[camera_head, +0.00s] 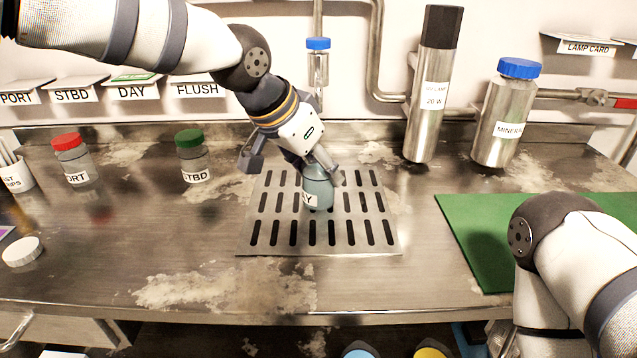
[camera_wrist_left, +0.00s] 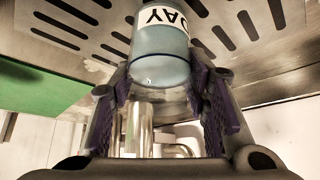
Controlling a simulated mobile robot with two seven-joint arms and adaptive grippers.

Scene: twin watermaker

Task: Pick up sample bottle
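A sample bottle with a blue-grey lower part and a DAY label (camera_head: 320,192) stands on the slotted metal grate (camera_head: 262,240). In the left wrist view the bottle (camera_wrist_left: 160,68) shows between the two purple-padded fingers, with its clear part closest to them. My left gripper (camera_head: 293,165) comes down at a tilt over the bottle. Its fingers are spread; one lies close by the bottle's upper right, the other well to its left. The bottle's top is hidden by the gripper in the head view. My right gripper is out of view.
A red-capped jar (camera_head: 75,160) and a green-capped STBD jar (camera_head: 194,158) stand left. A tall black-topped cylinder (camera_head: 425,120) and a blue-capped MINERAL bottle (camera_head: 505,120) stand behind right. A green mat (camera_head: 470,225) lies right. The front-left counter has a white lid (camera_head: 22,251).

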